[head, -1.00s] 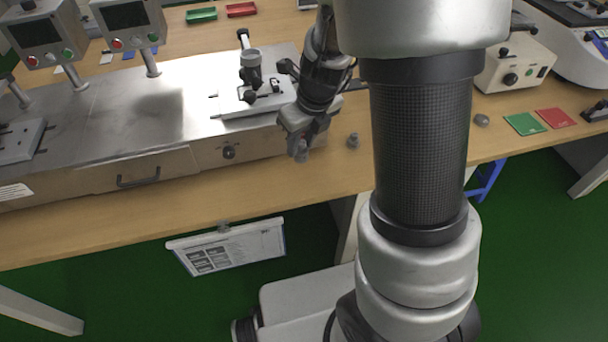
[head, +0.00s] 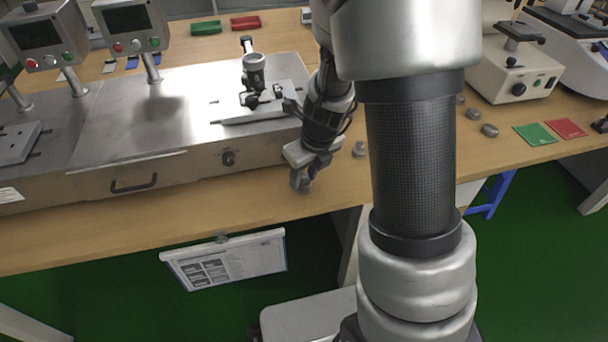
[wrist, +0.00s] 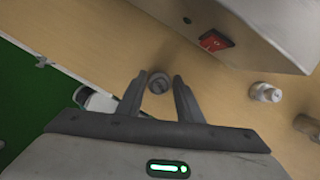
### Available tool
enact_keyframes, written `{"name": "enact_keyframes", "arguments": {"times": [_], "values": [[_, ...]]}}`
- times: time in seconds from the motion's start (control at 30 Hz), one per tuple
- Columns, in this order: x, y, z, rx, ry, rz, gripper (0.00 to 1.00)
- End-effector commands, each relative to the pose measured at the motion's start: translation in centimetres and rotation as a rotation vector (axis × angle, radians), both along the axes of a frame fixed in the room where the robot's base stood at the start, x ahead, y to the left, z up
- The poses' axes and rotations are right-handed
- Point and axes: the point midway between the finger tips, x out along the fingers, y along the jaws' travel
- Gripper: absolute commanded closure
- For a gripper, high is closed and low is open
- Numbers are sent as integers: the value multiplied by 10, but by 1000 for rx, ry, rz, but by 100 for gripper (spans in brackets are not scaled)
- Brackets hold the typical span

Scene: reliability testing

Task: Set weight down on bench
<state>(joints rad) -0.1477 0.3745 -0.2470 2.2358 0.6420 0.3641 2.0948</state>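A small grey metal weight (wrist: 158,82) shows between my fingertips in the wrist view, with narrow gaps beside it. It appears to stand upright on the wooden bench (wrist: 100,45). My gripper (wrist: 160,85) is open around it. In the head view my gripper (head: 302,184) is low over the bench (head: 240,208), in front of the steel machine's right end. The weight is hard to make out there between the dark fingers.
Another weight (head: 359,149) stands just right of my gripper; more weights (head: 489,130) lie farther right. The steel machine (head: 228,158) is close behind and left. The bench's front edge is near. Green and red cards (head: 535,134) lie at the right.

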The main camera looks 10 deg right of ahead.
Motion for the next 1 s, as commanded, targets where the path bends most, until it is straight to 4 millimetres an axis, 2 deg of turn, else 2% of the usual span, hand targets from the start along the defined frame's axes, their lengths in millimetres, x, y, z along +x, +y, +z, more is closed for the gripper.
{"name": "enact_keyframes", "arguments": {"times": [0.03,0.07,0.33,0.47,0.57,0.8,1.0], "values": [[0,0,0,0,0,0,57],[0,0,0,0,0,0,52],[0,0,1,0,0,0,52],[-1,0,10,-1,-1,1,52],[-4,-1,26,0,-2,1,52],[-17,-7,78,0,-3,2,52],[-26,-11,109,0,-1,1,52]]}}
